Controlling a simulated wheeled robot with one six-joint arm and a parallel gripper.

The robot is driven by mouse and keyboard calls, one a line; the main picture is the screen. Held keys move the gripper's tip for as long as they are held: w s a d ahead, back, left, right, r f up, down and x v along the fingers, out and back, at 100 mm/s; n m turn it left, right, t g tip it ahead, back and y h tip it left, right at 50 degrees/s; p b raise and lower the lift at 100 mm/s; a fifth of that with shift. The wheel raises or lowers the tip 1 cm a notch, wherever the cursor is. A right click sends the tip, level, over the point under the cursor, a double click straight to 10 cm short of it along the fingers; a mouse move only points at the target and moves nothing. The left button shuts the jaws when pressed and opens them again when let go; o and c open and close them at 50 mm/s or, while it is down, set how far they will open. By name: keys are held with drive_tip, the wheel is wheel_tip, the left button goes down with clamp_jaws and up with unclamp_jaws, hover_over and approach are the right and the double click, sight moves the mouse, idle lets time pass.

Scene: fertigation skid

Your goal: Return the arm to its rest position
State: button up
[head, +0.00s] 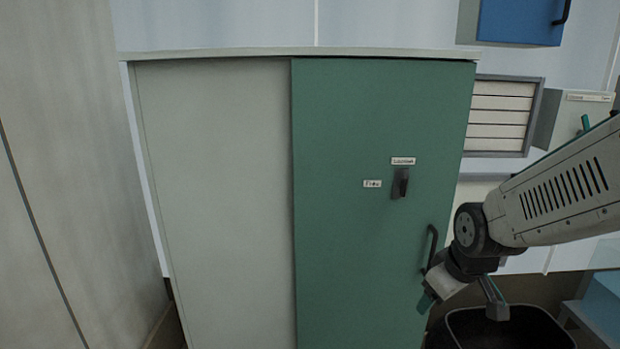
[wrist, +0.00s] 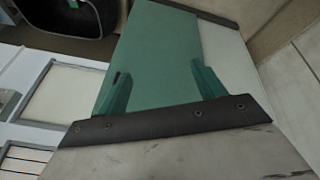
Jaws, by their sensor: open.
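My arm reaches in from the right in the head view. My gripper (head: 427,301) points down and left at the lower right of the green door (head: 370,270), near the black bar handle (head: 431,248). In the wrist view the two teal fingers of my gripper (wrist: 160,84) stand apart with nothing between them, and the green door (wrist: 160,45) shows beyond. I cannot tell whether a finger touches the door or the handle.
The green door belongs to a pale cabinet (head: 215,200) and bears a black latch (head: 400,184) with labels. A black bin (head: 510,328) stands below my arm. A louvred panel (head: 500,115) and a blue box (head: 518,20) are on the wall.

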drive_tip(key=s+r+m+g, duration=0.1)
drive_tip(key=s+r, duration=0.2)
drive_tip(key=s, duration=0.4)
drive_tip(key=s+d+r+m+g, duration=0.1)
drive_tip(key=s+r+m, duration=0.1)
drive_tip(key=s, duration=0.5)
drive_tip(key=s+r+m+g, duration=0.1)
drive_tip(key=s+r+m, duration=0.1)
drive_tip(key=s+r, duration=0.3)
drive_tip(key=shift+s+d, duration=0.15)
drive_tip(key=shift+s, duration=1.05)
